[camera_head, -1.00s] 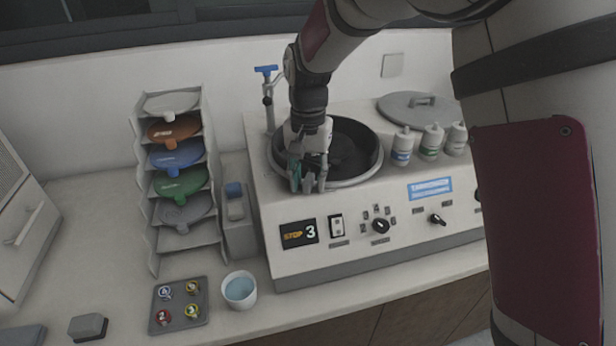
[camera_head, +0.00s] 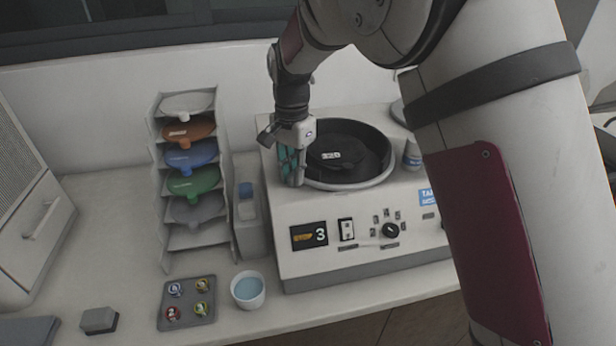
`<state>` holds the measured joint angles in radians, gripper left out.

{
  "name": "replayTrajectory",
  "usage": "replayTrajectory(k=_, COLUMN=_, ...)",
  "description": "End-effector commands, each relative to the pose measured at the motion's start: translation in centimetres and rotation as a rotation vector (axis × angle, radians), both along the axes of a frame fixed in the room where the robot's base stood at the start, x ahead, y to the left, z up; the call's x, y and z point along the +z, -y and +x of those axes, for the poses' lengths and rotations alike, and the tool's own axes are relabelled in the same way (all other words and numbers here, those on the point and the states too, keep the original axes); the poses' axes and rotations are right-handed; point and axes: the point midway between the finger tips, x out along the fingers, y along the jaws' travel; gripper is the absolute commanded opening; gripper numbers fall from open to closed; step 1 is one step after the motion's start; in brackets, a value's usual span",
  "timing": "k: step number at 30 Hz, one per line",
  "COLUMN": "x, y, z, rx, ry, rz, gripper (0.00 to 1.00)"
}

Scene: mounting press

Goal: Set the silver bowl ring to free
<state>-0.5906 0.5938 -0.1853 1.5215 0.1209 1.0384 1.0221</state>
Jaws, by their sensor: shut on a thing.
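The silver bowl ring (camera_head: 350,187) runs around the rim of the round black bowl (camera_head: 378,150) on top of the press. Inside the bowl lies a black disc marked "320" (camera_head: 332,156). My gripper (camera_head: 291,180) points down at the left side of the bowl, shut on the ring's left edge. Its teal finger pads show, and the fingers hide that part of the ring and the exact contact. The front panel display (camera_head: 309,236) reads "STOP 3".
A rack of coloured discs (camera_head: 163,235) and a small caddy (camera_head: 247,232) stand left of the press. A cup of blue liquid (camera_head: 248,289) and a tray of small samples (camera_head: 172,322) are in front. A bottle (camera_head: 412,155) stands right of the bowl. My arm hides the press's right side.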

Motion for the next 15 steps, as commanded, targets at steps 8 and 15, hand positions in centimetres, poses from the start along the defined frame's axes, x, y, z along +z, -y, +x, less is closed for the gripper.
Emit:
replayTrajectory(k=8, x=0.12, y=-0.63, z=0.66, rx=-0.053, ry=0.005, rz=0.002, gripper=0.0)
replayTrajectory(k=15, x=0.16, y=-0.68, z=0.7, rx=-0.051, ry=0.007, rz=0.003, gripper=0.33)
